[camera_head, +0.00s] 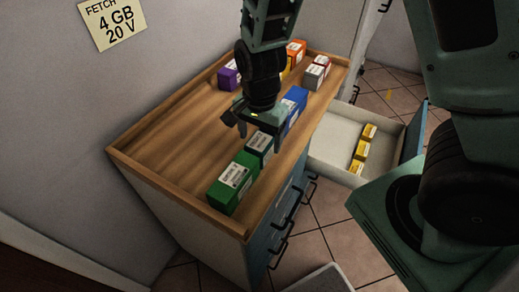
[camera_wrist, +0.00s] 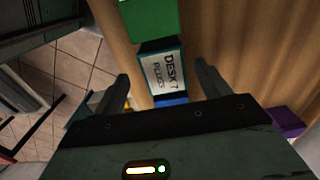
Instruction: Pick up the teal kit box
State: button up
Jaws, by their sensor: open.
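The teal kit box (camera_head: 260,143) stands on the wooden cabinet top, in a row between a green box and a blue box.
The green box (camera_head: 234,183) and blue box (camera_head: 295,104) are close neighbours of the teal box. A purple box (camera_head: 229,76) and several others stand farther back. A raised rim (camera_head: 178,202) edges the top. An open drawer (camera_head: 328,150) holds yellow boxes (camera_head: 363,148).

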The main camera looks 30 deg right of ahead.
aim_at(260, 141)
jog(key=shift+w+d+f, duration=0.1)
jog(key=shift+w+f, duration=0.1)
jog(key=shift+f, duration=1.15)
jog(key=shift+w+d+f, duration=0.1)
jog(key=shift+w+f, duration=0.05)
jog(key=shift+f, duration=1.15)
jog(key=c, duration=1.1)
